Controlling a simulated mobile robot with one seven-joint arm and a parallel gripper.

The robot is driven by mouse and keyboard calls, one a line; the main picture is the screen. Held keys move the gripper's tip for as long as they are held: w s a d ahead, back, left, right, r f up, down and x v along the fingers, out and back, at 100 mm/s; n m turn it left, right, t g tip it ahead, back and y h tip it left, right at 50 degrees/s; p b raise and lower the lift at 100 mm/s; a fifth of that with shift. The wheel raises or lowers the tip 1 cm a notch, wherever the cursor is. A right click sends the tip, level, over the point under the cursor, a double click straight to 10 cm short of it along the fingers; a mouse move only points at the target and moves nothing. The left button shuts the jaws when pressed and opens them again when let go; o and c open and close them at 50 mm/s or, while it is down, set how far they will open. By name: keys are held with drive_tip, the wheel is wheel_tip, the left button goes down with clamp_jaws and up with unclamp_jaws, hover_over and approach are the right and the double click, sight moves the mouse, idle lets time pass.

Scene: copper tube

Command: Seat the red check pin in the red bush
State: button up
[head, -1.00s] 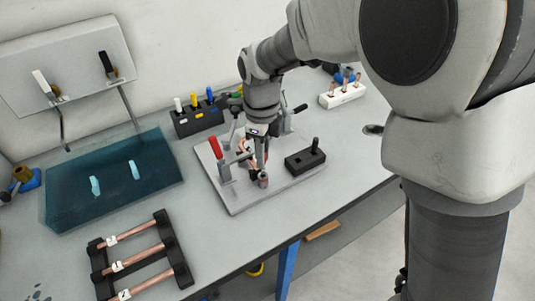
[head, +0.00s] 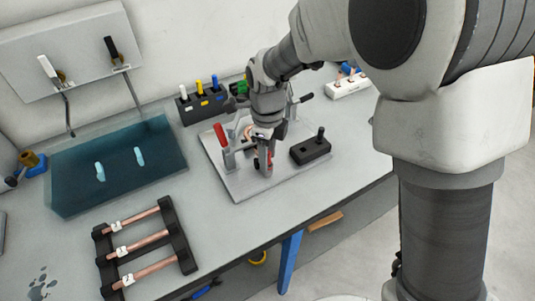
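My gripper (head: 264,150) points down over the grey fixture plate (head: 240,188), at a small upright grey cylinder (head: 265,171) near the plate's front. A small patch of red shows at the fingertips; I cannot tell whether it is the red check pin or the red bush. The fingers are too small and overlapped to show their gap. A black pin rack (head: 205,111) behind the plate holds white (head: 183,91), yellow (head: 199,87) and blue (head: 214,82) pins, with green at its right. I see no red pin in the rack.
A red-handled toggle clamp (head: 221,135) stands close left of my gripper, and a black block with a knob (head: 311,150) sits to its right. A copper tube rack (head: 148,245) stands front left. A teal mat (head: 75,190) lies left. A white block (head: 347,88) stands at back right.

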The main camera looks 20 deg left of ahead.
wheel_tip(320, 180, up, 12)
drive_tip(key=p, duration=0.1)
drive_tip(key=shift+r, duration=0.15)
idle(0.4)
drive_tip(key=shift+r, duration=0.1)
drive_tip(key=s+d+r+n+t, duration=0.1)
drive_tip(key=s+d+r+n, duration=0.2)
drive_tip(key=d, duration=0.5)
drive_tip(key=s+d+r+n+t, duration=0.25)
drive_tip(key=d+n, duration=0.25)
drive_tip(key=d, duration=0.3)
drive_tip(key=s+d+r+n+t, duration=0.1)
drive_tip(key=s+d+r+n, duration=0.15)
drive_tip(key=d+n, duration=0.35)
drive_tip(key=s+d+n+t, duration=0.1)
drive_tip(key=s+d+n, duration=0.3)
drive_tip(key=d, duration=0.3)
drive_tip(key=shift+s+d+f+n, duration=0.15)
drive_tip(key=shift+s+f+n, duration=0.2)
drive_tip(key=shift+s, duration=0.2)
